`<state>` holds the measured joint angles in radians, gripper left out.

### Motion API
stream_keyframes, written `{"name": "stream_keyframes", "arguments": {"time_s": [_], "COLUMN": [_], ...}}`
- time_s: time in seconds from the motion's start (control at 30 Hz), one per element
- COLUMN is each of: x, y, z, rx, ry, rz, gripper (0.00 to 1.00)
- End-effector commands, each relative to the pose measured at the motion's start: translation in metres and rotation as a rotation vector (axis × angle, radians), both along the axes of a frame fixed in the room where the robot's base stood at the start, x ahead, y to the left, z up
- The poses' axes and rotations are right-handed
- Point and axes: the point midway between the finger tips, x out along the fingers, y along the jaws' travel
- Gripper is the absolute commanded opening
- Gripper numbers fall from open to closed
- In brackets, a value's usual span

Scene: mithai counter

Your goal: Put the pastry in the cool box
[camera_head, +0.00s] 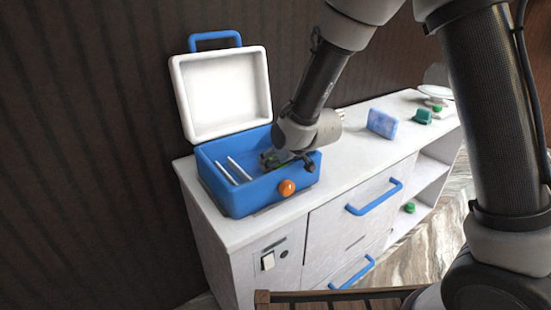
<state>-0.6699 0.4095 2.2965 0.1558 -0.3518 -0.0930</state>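The cool box (246,200) is blue and stands on the left end of the white counter. Its white lid (222,92) is raised open. My gripper (275,160) points down into the right part of the box's opening. Its dark fingers are small and partly hidden, so I cannot tell whether they hold anything. I cannot make out a pastry for certain. An orange round piece (287,187) shows at the box's front wall; I cannot tell whether it is a latch or a separate thing.
Two thin white bars (239,168) stand inside the box's left part. A blue slab (382,123), a green item (422,116) and a white dish (436,91) are farther right on the counter (345,157). Blue drawer handles (375,197) stick out in front. A dark wall is behind.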

Motion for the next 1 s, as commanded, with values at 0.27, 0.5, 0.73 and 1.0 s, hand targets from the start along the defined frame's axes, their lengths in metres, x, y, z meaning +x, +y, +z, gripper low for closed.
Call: {"name": "stream_keyframes", "arguments": {"time_s": [0.27,0.5,0.73,1.0], "x": [0.0,-0.005,-0.032,-0.061], "y": [0.0,-0.003,-0.022,-0.042], "z": [0.0,0.01,0.045,0.079], "rx": [0.0,0.001,0.004,0.003], "ry": [0.0,-0.002,-0.005,-0.003], "rz": [0.0,0.0,-0.001,-0.002], "gripper": [0.76,0.76,0.76,0.76]}}
